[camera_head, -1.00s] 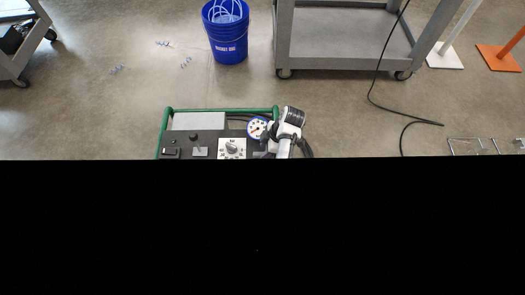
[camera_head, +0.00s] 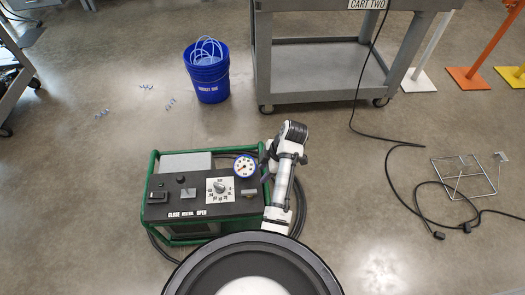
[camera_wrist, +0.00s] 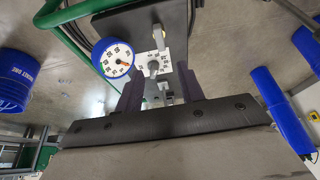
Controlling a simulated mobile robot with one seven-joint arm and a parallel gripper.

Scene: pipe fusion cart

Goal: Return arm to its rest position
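My arm, white with dark joints, rises beside the right end of the green-framed control unit (camera_head: 165,200) in the head view. My gripper (camera_head: 266,156) is small and dark there, close to the unit's round gauge (camera_head: 245,166). In the wrist view my gripper (camera_wrist: 161,88) shows two dark fingers set apart, with nothing held between them. Beyond the fingers are the blue-rimmed gauge (camera_wrist: 116,60) and the white dial plate with its knob (camera_wrist: 153,65). I cannot tell the distance from the fingers to the panel.
A blue bucket (camera_head: 208,80) with pale tubing and a grey cart (camera_head: 310,75) stand behind. A black cable (camera_head: 388,165) and a wire frame (camera_head: 463,178) lie on the floor at right. Blue cylinders (camera_wrist: 281,105) show in the wrist view. Floor between the unit and cart is bare.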

